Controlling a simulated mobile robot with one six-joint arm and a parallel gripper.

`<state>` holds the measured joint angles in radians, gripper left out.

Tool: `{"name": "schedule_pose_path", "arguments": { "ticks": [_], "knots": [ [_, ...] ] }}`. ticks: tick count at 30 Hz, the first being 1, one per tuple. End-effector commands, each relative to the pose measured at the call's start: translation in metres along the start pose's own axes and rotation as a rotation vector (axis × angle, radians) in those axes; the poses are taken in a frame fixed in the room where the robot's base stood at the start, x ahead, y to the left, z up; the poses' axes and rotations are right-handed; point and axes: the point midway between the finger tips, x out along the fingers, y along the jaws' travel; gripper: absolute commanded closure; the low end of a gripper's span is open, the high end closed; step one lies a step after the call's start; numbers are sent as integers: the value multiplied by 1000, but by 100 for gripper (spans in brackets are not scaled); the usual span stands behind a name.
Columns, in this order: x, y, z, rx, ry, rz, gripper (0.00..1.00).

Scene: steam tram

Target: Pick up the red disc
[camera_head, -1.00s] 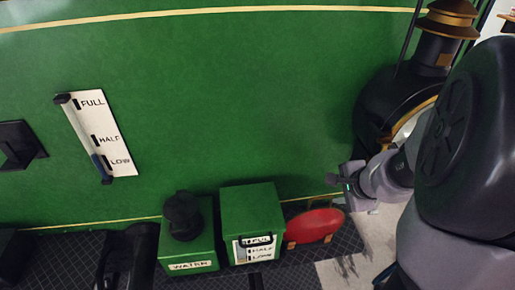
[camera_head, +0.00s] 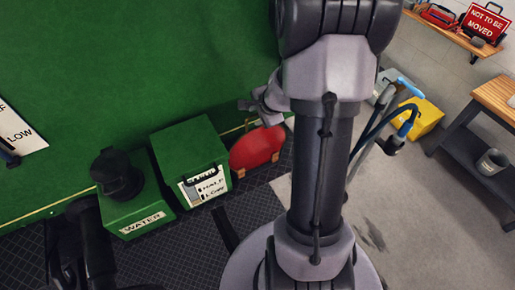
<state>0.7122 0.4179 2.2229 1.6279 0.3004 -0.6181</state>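The red disc (camera_head: 257,147) stands upright on the dark tread-plate floor, just right of the green gauge box and close to the green wall. Its right edge is near my arm, which may cover part of it. My gripper (camera_head: 257,106) is just above the disc, partly hidden behind my arm. I cannot tell whether its fingers are apart or touch the disc.
A green gauge box (camera_head: 190,148) and a green WATER box (camera_head: 130,196) with a black cap stand left of the disc. The green wall (camera_head: 120,70) rises behind. At right are a yellow box (camera_head: 424,119), a workbench (camera_head: 490,135) and a shelf (camera_head: 455,34). Grey floor is clear at lower right.

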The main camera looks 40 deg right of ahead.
Motion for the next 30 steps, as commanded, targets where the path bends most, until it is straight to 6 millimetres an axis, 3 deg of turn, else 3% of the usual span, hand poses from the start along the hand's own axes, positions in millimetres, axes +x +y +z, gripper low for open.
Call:
{"name": "schedule_pose_path", "arguments": {
  "ticks": [1,5,30],
  "knots": [
    [0,0,0,0,0,0,76],
    [0,0,0,0,0,0,100],
    [0,0,0,0,0,0,100]
  ]
}}
